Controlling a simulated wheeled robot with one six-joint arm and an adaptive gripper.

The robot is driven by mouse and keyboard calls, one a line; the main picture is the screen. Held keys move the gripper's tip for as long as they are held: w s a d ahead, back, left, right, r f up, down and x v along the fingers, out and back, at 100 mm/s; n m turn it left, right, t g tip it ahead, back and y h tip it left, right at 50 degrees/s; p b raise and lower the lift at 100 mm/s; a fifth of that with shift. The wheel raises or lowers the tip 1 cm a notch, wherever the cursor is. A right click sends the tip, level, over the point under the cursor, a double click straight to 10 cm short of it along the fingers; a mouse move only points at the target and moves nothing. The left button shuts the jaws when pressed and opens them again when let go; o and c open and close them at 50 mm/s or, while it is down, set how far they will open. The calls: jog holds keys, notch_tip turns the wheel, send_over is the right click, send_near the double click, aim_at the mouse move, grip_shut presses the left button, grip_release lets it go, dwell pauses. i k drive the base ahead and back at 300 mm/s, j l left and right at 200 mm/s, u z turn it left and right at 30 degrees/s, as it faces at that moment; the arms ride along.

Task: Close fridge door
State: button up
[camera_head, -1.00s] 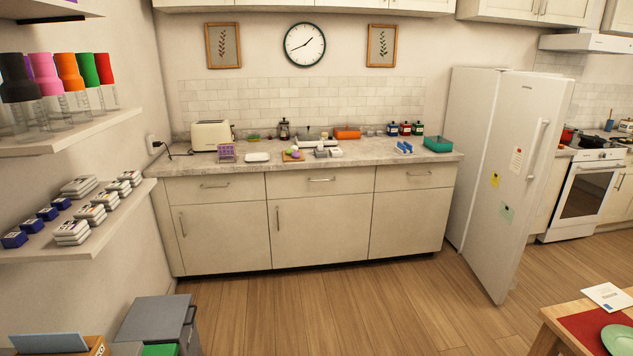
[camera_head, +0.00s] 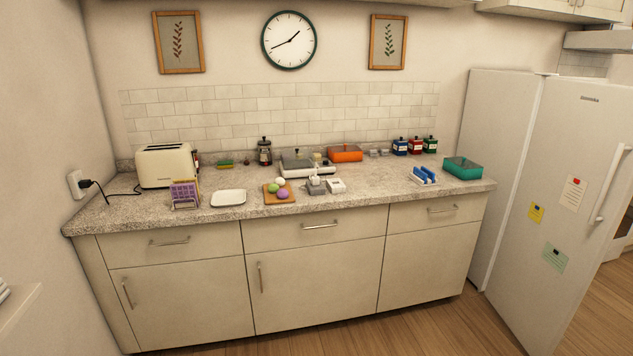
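The white fridge (camera_head: 492,165) stands at the right, beside the counter's right end. Its door (camera_head: 560,215) stands open, swung out toward me, with its outer face showing. A long vertical handle (camera_head: 609,185) is near the door's right edge. A white paper, a yellow note and a green note are on the door. The fridge interior is hidden from here. My gripper is not in view.
A counter (camera_head: 345,215) with drawers and cupboards fills the middle. It bears a toaster (camera_head: 166,165), a teal tray (camera_head: 463,168) and several small things. Bare wooden floor (camera_head: 420,328) shows in front. A wall (camera_head: 35,130) stands at the left.

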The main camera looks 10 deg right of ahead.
aim_at(575, 191)
jog(key=i+z, duration=0.2)
jog(key=i, duration=0.65)
jog(key=i+j+z, duration=0.15)
jog(key=i, duration=0.75)
jog(key=i+z, duration=0.25)
jog(key=z, duration=0.15)
jog(key=i+j+z, duration=0.1)
jog(key=i+z, duration=0.15)
jog(key=z, duration=0.2)
jog(key=i+j+z, duration=0.15)
jog(key=z, duration=0.65)
jog(key=i+u, duration=0.15)
jog(key=i, duration=0.5)
